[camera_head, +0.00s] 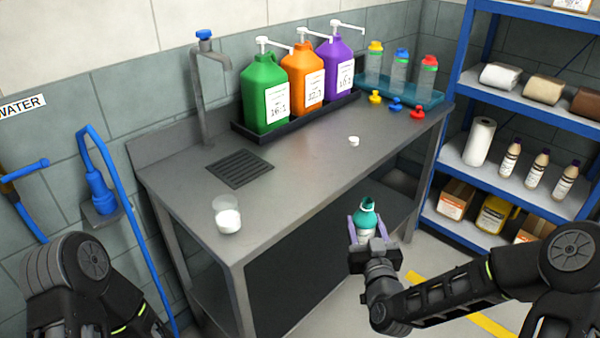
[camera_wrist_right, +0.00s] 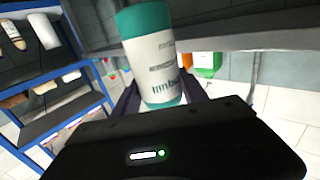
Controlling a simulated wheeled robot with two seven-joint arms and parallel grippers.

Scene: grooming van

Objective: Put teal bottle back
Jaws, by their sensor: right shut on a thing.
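The teal bottle (camera_head: 367,214) has a teal top and a white label, and is held upright in front of the steel counter's front edge. My right gripper (camera_head: 366,230) is shut on it, with a finger on either side. In the right wrist view the bottle (camera_wrist_right: 153,58) stands between the fingers, its printed label facing the camera and its teal base low between them. My left arm shows at the lower left of the head view, but its gripper is out of the picture.
The steel counter (camera_head: 300,185) holds a glass of white stuff (camera_head: 227,215), a small white cap (camera_head: 354,141), a black tray (camera_head: 250,135) with three jugs and a teal tray (camera_head: 432,97) with capped bottles. A blue shelf rack (camera_head: 450,150) stands right. The counter's middle is clear.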

